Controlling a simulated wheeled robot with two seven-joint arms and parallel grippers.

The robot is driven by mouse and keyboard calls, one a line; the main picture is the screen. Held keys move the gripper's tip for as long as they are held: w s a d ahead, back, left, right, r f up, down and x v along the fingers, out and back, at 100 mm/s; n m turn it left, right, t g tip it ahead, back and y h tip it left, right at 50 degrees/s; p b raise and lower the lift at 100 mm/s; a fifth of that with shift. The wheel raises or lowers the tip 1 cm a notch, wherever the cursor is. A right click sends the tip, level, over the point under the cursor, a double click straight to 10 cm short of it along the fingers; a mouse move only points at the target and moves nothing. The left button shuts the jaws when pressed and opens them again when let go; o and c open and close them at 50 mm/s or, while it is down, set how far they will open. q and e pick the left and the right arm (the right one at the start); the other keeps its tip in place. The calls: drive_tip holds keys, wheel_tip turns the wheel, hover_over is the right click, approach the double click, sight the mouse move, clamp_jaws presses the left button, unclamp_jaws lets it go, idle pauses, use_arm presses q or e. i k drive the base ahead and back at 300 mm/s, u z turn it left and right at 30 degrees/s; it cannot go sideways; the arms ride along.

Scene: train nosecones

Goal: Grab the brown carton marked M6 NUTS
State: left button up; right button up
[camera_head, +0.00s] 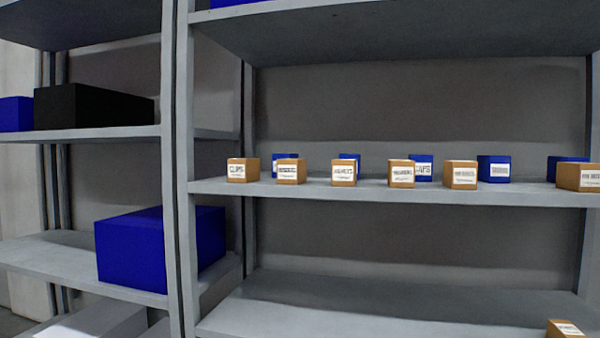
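Several small brown cartons with white labels stand in a front row on the middle shelf (400,190). The leftmost carton (251,171) seems to read CLIPS. To its right stand a second carton (299,171), a third carton (343,183), a fourth carton (401,172), a fifth carton (461,165) and a rightmost carton (578,168) cut by the picture edge. Another brown carton (553,330) sits on the lower shelf at the bottom right, partly cut off. Most labels are too blurred for me to tell which says M6 NUTS. Neither gripper is in view.
Several blue boxes, such as one (494,161), stand behind the cartons. A grey upright (177,190) divides the shelving. Left of it are a large blue box (140,252) and a black box (90,108). The lower shelf (350,300) is mostly bare.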

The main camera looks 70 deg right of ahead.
sight(344, 171)
drive_tip(key=z, duration=0.8)
drive_tip(key=i, duration=1.3)
drive_tip(key=z, duration=1.3)
